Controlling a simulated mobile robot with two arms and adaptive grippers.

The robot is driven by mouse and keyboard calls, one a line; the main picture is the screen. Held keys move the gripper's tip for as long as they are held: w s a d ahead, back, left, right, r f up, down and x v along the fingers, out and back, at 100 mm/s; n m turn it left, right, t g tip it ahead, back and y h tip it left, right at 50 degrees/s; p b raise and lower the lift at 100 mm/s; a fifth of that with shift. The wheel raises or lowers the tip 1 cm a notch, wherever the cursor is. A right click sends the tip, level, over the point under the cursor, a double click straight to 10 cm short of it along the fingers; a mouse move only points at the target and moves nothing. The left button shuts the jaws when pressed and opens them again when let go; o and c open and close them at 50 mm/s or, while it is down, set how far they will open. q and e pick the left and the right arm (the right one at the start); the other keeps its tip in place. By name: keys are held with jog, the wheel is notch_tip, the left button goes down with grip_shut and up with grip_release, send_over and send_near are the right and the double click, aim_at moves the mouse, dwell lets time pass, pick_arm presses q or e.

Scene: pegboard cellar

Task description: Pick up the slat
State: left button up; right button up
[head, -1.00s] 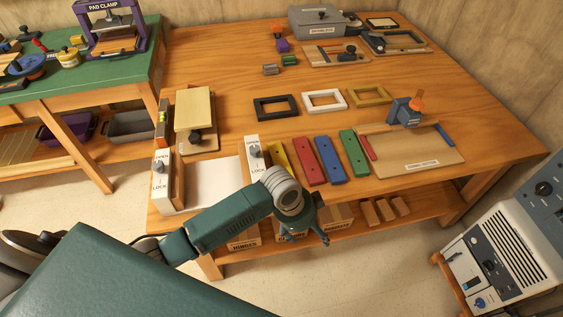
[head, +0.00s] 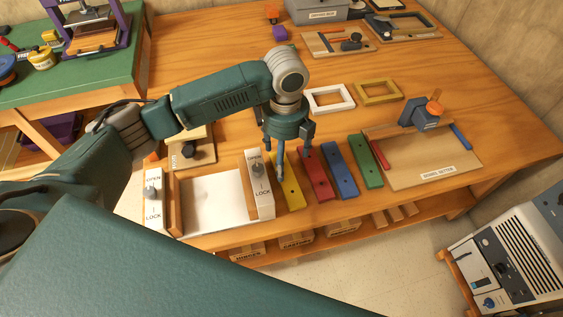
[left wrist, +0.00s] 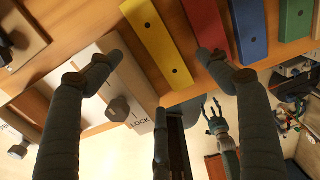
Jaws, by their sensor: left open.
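Several coloured slats with two dark holes each lie side by side near the workbench's front edge: yellow (head: 292,192), red (head: 316,174), blue (head: 339,168) and green (head: 365,161). My left gripper (head: 284,158) is open and empty, fingers pointing down above the yellow and red slats. In the left wrist view its spread fingers (left wrist: 160,78) frame the yellow slat (left wrist: 160,42); the right finger overlaps the red slat (left wrist: 207,25). No finger clearly touches a slat. My right gripper (left wrist: 220,125) shows small in the left wrist view, below the bench, fingers apart.
A fixture with two lock blocks (head: 258,183) and a white plate (head: 212,200) stands just left of the yellow slat. A tan board (head: 420,175) with a blue clamp (head: 418,113) lies at right. White (head: 330,98) and yellow (head: 378,92) frames lie behind.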

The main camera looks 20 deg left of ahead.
aim_at(287, 179)
pick_arm(q)
notch_tip(287, 179, down, 4)
jog(key=shift+s+f, duration=0.1)
jog(key=shift+f, duration=0.45)
jog(key=f, duration=0.2)
jog(key=f+p, duration=0.1)
jog(key=f, duration=0.1)
jog(key=shift+a+f, duration=0.2)
jog(key=shift+f, duration=0.35)
jog(key=shift+c, duration=0.3)
jog(key=c, duration=1.2)
jog(key=shift+c, duration=0.2)
pick_arm(e)
jog(key=shift+s+d+r, duration=0.25)
jog(key=shift+s+d, duration=0.25)
jog(key=shift+s, duration=0.1)
jog(key=shift+s+d+r, duration=0.25)
jog(key=shift+s+d, duration=0.25)
jog(key=shift+s, duration=0.05)
